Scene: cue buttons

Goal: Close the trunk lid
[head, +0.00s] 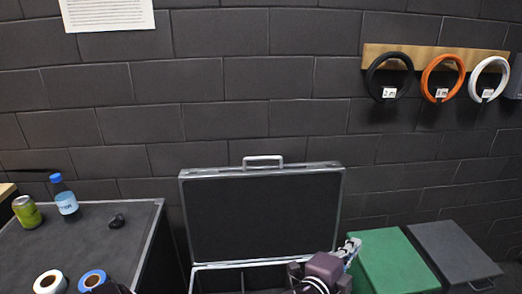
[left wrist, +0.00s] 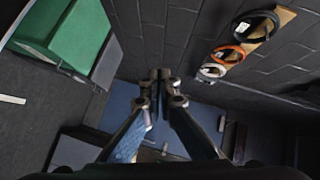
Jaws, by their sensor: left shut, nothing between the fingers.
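The trunk stands in the lower middle of the head view with its lid (head: 262,215) open and upright near the brick wall. The lid has a dark inner face, a silver frame and a handle (head: 263,160) on its top edge. Below it, the trunk's rim (head: 240,265) and part of the divided inside show; the front is cut off. My left gripper (head: 351,246) is at the lid's lower right, apart from the handle. In the left wrist view its fingers (left wrist: 161,76) are shut with nothing between them. My right gripper is not in view.
A green box (head: 395,262) and a dark grey case (head: 455,252) stand right of the trunk. A dark table (head: 130,235) at left bears a can (head: 27,212), a bottle (head: 65,198) and tape rolls (head: 50,282). Cable rings (head: 442,78) hang on the wall.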

